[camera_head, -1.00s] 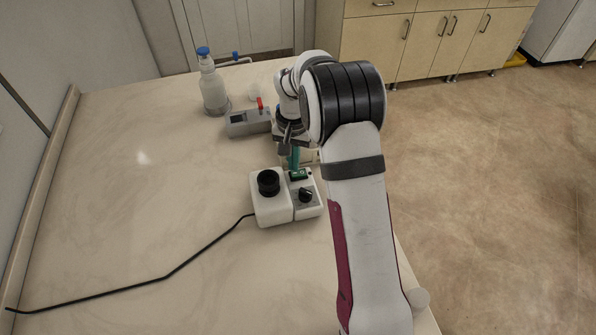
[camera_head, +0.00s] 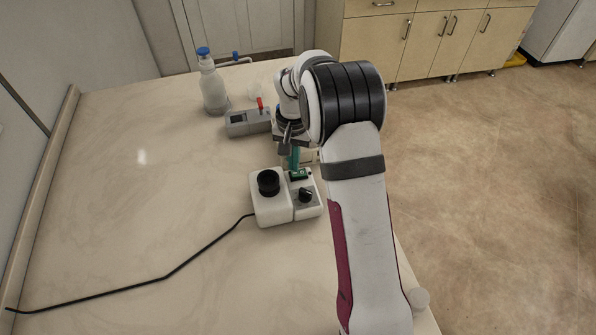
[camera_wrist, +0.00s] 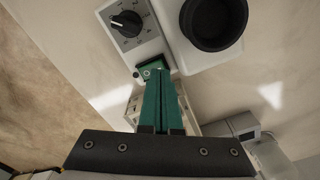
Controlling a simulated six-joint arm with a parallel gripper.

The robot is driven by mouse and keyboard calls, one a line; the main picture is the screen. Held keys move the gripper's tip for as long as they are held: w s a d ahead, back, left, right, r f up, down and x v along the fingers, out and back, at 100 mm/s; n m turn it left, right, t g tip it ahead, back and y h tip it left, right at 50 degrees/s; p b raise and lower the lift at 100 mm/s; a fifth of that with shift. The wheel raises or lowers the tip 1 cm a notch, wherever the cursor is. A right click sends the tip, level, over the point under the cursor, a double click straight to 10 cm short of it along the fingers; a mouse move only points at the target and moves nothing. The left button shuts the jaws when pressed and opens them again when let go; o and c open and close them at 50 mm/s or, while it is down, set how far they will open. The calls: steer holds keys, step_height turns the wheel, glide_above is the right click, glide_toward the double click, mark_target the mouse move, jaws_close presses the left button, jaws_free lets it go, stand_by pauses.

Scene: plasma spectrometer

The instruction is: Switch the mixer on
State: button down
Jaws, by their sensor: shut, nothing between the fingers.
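The mixer (camera_head: 270,208) is a white box on the table, with a black round cup (camera_head: 268,182) on its left part. A black dial (camera_head: 306,194) sits on its right part; the dial with its scale also shows in the wrist view (camera_wrist: 126,24). A green rocker switch (camera_head: 299,174) lies behind the dial, and it shows in the wrist view (camera_wrist: 152,68) just beyond my fingertips. My gripper (camera_head: 294,166) has green fingers, shut together and empty, pointing down at the switch. The fingertips in the wrist view (camera_wrist: 157,76) overlap part of the switch; I cannot tell whether they touch it.
A grey device (camera_head: 247,122) with a red lever stands behind the mixer. A clear bottle with a blue cap (camera_head: 213,88) stands at the back left. A black cable (camera_head: 175,270) runs left from the mixer. The left of the table is clear.

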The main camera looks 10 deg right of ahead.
mark_target(294, 174)
steer(key=shift+f, duration=1)
stand_by(0.6)
step_height(294, 174, up, 7)
steer(key=shift+f, duration=0.15)
steer(key=shift+r, duration=0.2)
stand_by(0.4)
steer(key=s+a+r, duration=0.1)
steer(key=s+r, duration=0.4)
steer(key=s, duration=0.2)
steer(key=s+a+r, duration=0.2)
steer(key=s+r, duration=0.3)
steer(key=s, duration=0.3)
steer(key=s+a+f+y, duration=0.1)
steer(key=s+a, duration=0.1)
steer(key=s, duration=1.6)
steer(key=shift+s+a+f+y, duration=0.2)
steer(key=shift+s+f+y, duration=0.15)
steer(key=shift+y, duration=0.05)
steer(key=c, duration=1.5)
jaws_free()
steer(key=shift+c, duration=0.2)
